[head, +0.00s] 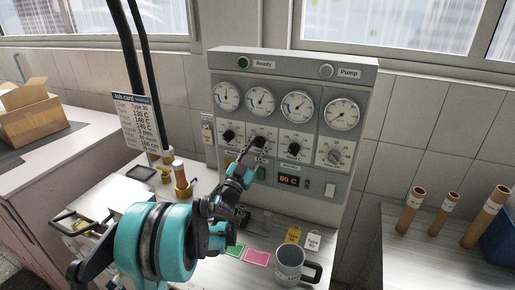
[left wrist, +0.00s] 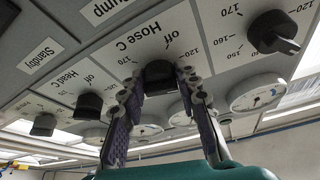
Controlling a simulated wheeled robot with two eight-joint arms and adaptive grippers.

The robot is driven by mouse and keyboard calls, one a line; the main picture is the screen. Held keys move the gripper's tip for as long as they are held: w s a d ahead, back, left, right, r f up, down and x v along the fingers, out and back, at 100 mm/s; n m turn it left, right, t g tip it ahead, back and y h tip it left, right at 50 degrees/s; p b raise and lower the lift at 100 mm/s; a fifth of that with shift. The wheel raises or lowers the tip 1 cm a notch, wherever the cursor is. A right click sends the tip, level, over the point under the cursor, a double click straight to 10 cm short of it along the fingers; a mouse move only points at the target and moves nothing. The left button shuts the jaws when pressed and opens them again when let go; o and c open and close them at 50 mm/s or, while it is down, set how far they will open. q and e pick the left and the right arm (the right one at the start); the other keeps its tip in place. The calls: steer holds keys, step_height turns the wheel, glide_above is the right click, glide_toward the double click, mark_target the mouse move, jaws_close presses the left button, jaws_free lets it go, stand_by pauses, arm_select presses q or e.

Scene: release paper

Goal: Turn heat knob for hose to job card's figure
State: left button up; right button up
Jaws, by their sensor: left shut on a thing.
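The grey control panel (head: 222,82) carries a row of black knobs under round gauges. My left gripper (head: 262,147) is shut on the second knob from the left. In the left wrist view its fingers (left wrist: 165,88) lie on both sides of this black heat knob (left wrist: 160,76), beside the label Hose C. The scale near it shows "off", 120 and 170; the knob's pointer cannot be made out. The job card (head: 137,120) hangs at the left with temperature lines such as 130 C and 140 C; its row names are too small to read surely. My right gripper is not in view.
A neighbouring knob (left wrist: 273,32) is close by, and the Head C knob (left wrist: 88,105) is on the other side. An orange display (head: 289,181) reads 80 C. A mug (head: 288,264), tags and coloured cards lie below the panel. Brown tubes (head: 445,213) stand at the right.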

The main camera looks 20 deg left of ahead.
arm_select(q)
steer(key=m+h, duration=0.1)
steer(key=m, duration=0.1)
steer(key=m+g+h, duration=0.1)
steer(key=m, duration=0.2)
steer(key=shift+a+r+h, duration=0.1)
steer(key=shift+a+h, duration=0.05)
steer(key=shift+h, duration=0.15)
steer(key=m, duration=0.2)
steer(key=m+g+h+p, duration=0.1)
steer(key=m, duration=0.2)
steer(key=shift+a+r+g+h, duration=0.1)
steer(key=shift+r+g+h, duration=0.05)
steer(key=shift+g+h, duration=0.15)
steer(key=m+p, duration=0.1)
steer(key=m, duration=0.1)
steer(key=m+g+p, duration=0.1)
steer(key=m, duration=0.1)
steer(key=shift+r+m+g+h, duration=0.15)
steer(key=shift+m+g+h, duration=0.15)
steer(key=shift+m, duration=0.1)
steer(key=shift+m+g+p, duration=0.6)
steer(key=shift+m, duration=0.8)
steer(key=o, duration=1.2)
steer(key=shift+c, duration=0.2)
